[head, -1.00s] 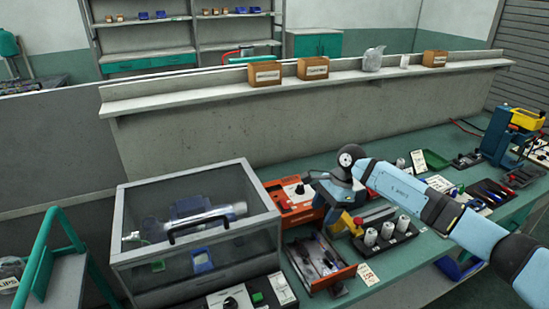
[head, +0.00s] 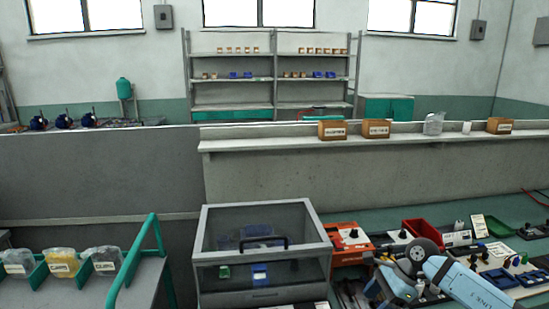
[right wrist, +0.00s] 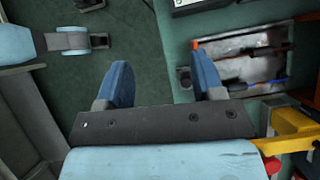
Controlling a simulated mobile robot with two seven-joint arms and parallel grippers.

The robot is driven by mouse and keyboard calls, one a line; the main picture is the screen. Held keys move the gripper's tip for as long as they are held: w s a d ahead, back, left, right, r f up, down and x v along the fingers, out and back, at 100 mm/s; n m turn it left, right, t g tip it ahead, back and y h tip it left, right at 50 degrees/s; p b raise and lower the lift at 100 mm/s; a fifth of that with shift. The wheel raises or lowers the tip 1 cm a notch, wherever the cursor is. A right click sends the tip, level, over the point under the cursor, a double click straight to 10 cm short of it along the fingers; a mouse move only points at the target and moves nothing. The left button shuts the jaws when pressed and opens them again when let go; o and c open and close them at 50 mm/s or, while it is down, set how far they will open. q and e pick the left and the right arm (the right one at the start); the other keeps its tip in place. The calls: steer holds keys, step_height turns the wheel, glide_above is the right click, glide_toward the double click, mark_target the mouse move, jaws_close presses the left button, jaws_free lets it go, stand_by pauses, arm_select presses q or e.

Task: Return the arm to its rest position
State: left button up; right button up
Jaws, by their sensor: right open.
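My right arm (head: 460,280) comes in from the lower right in the head view. Its wrist is bent over the bench, beside an orange-red box, and its fingertips cannot be made out there. In the right wrist view my right gripper (right wrist: 163,84) has its two blue fingers wide apart with nothing between them. It points down over the bench's front edge, with dark green floor to the left and teal bench top to the right. My left gripper does not show in the head view.
A clear-lidded grey case (head: 262,288) stands left of the arm. An orange-red box (head: 348,257) and red bin (head: 422,231) sit behind it. An open tool tray (right wrist: 238,65) lies right of the fingers. A yellow part (right wrist: 290,128) is close at the right.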

steer(key=s+a+r+m+t+y+p, duration=0.2)
steer(key=s+a+m+t+y, duration=0.3)
steer(key=a+m, duration=0.3)
steer(key=s+a+r+m+t+y+p, duration=0.1)
steer(key=s+a+m+t+y+p, duration=0.15)
steer(key=s+a+m+y, duration=0.4)
arm_select(q)
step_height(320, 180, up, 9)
steer(key=p, duration=0.5)
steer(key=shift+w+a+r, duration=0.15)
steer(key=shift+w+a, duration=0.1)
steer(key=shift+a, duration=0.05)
arm_select(e)
steer(key=s+d+f+n+t+h, duration=0.1)
steer(key=s+d+f+n+h, duration=0.2)
steer(key=n, duration=0.8)
steer(key=s+d+f+n+t+h, duration=0.1)
steer(key=s+d+f+n+h, duration=0.2)
steer(key=s+n+h, duration=0.4)
steer(key=s+d+f+n+t+h, duration=0.2)
steer(key=s+f+n+h, duration=0.3)
steer(key=n, duration=1.1)
steer(key=s, duration=0.3)
steer(key=shift+d+f+n, duration=0.25)
steer(key=shift+d+n, duration=0.1)
steer(key=shift+d, duration=0.05)
